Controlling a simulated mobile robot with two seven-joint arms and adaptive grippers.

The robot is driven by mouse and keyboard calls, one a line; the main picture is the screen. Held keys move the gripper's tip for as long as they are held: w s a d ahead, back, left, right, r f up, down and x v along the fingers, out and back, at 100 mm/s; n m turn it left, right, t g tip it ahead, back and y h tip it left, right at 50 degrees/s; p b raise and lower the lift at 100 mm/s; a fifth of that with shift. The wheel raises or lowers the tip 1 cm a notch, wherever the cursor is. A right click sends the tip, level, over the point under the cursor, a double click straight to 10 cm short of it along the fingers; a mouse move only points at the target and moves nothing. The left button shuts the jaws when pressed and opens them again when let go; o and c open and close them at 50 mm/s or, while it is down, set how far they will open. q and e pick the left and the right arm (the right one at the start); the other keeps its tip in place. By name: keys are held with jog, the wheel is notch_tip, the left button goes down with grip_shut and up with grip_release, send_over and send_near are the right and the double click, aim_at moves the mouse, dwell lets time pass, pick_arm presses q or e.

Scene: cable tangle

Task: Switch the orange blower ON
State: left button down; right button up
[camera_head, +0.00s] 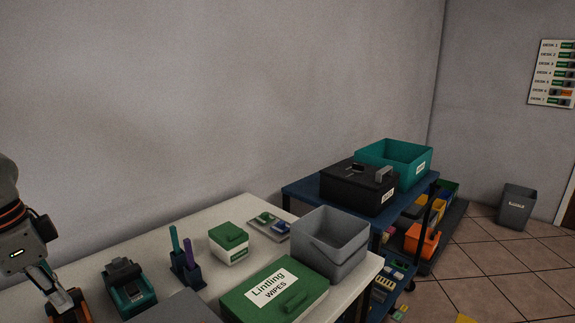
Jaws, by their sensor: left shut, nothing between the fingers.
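My left gripper (68,306) is at the bottom left, at the left end of the white table. It is shut and empty, pointing down, and its tips are close to the bottom edge of the picture. An orange object (421,240) is at the right, low by the blue cart; it looks like an open bin, and I cannot tell that it is a blower. My right gripper is out of view.
The white table (200,223) holds a teal-black device (128,288), pen holder (186,270), green-lidded box (230,243), grey bin (329,244) and wipes box (275,292). A blue cart (300,192) carries a black case (358,188) and teal bin (394,161).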

aim_at(68, 316)
pick_arm(q)
jog(key=shift+r, duration=2.75)
